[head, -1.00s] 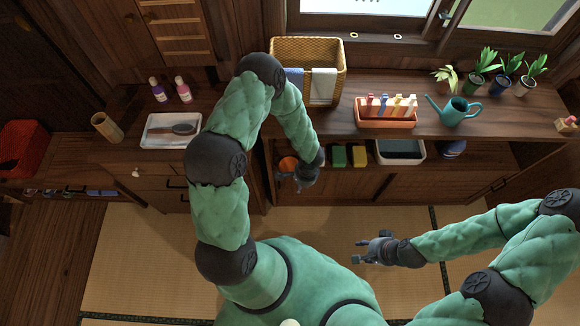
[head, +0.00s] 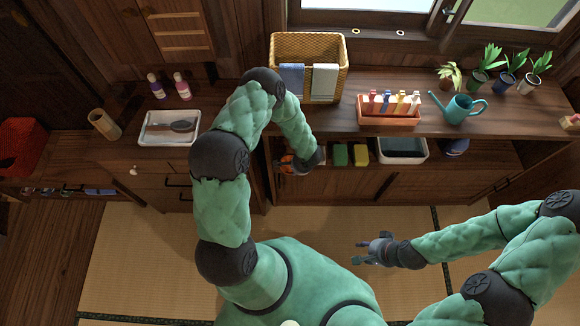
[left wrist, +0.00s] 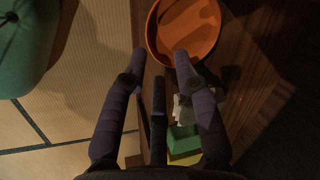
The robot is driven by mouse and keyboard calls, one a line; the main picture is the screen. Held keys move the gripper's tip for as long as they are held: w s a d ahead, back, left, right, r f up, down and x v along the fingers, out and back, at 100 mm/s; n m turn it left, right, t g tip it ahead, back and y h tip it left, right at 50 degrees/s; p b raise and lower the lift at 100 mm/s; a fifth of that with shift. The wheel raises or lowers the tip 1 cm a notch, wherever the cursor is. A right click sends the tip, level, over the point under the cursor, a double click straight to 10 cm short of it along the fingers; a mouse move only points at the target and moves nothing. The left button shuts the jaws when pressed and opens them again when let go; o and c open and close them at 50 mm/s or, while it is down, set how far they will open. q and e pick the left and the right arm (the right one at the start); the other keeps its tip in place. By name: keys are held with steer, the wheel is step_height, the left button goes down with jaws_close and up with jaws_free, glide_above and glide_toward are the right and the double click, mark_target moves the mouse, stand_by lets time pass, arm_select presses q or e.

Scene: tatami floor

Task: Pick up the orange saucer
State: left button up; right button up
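The orange saucer (left wrist: 198,42) shows at the top of the left wrist view, near the edge of a wooden shelf. In the head view only a bit of the saucer (head: 286,158) shows; my left gripper hides the rest. My left gripper (left wrist: 160,57) is open. One finger is just outside the saucer's left rim and another overlaps its near rim in the picture; I cannot tell whether they touch it. In the head view the left gripper (head: 284,166) is at the shelf under the counter. My right gripper (head: 358,252) is open and empty above the tatami.
On the same shelf, right of the saucer, are a green sponge (head: 340,155), a yellow sponge (head: 361,154), a white-rimmed tub (head: 427,153) and a blue item (head: 454,148). The counter (head: 350,118) overhangs the shelf and carries a wicker basket (head: 306,45).

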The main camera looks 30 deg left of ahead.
arm_select(q)
steer(key=x, duration=0.3)
steer(key=shift+f+b, duration=0.25)
steer(key=shift+b, duration=0.15)
jaws_close()
steer(key=shift+r, duration=0.1)
